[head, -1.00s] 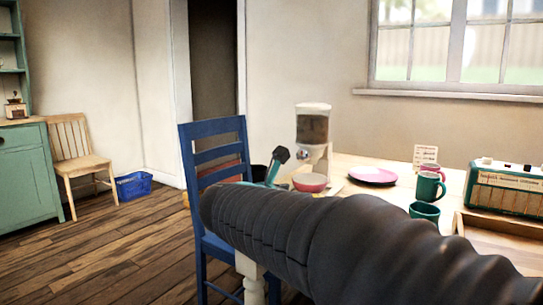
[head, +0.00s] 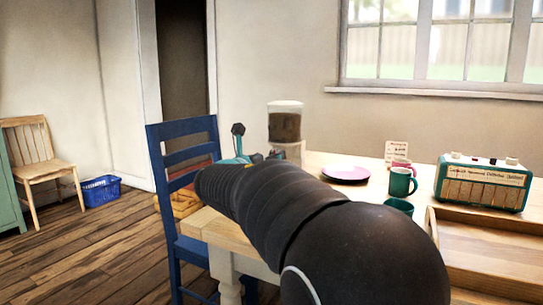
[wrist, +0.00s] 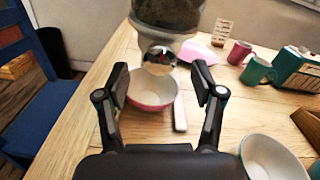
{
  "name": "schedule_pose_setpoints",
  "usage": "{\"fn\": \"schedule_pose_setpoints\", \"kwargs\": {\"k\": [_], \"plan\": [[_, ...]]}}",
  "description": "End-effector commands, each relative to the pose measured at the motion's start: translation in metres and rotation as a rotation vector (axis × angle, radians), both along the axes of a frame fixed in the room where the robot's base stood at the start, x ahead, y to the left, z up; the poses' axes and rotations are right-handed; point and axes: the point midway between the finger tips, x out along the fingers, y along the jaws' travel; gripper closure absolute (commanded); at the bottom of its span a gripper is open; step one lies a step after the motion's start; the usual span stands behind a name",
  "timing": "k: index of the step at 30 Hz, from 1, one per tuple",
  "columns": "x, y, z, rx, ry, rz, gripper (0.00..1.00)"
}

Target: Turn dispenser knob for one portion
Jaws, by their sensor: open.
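The dispenser (head: 285,124) stands on the wooden table with a clear hopper of brown contents. Its lower part is largely behind my arm in the head view. In the wrist view, the hopper (wrist: 166,12) is at the top, and a shiny round knob (wrist: 158,60) sits below it. My gripper (wrist: 160,72) is open, with one finger on each side of the knob in the picture; I cannot tell whether they touch it. A pink bowl (wrist: 152,104) with a pale inside stands below the knob.
A pale flat strip (wrist: 180,112) lies beside the bowl. Another bowl (wrist: 272,160) is at lower right. Mugs (head: 400,182), a pink plate (head: 345,173), a card (head: 396,152), a radio (head: 484,182) and a wooden tray (head: 438,240) are rightward. A blue chair (head: 184,190) stands at the left.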

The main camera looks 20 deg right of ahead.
Motion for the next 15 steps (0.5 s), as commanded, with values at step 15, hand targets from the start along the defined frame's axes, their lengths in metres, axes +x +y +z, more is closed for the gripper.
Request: {"fn": "schedule_pose_setpoints", "kwargs": {"k": [15], "plan": [[0.02, -0.024, 0.0, 0.001, -0.001, 0.002, 0.32]]}}
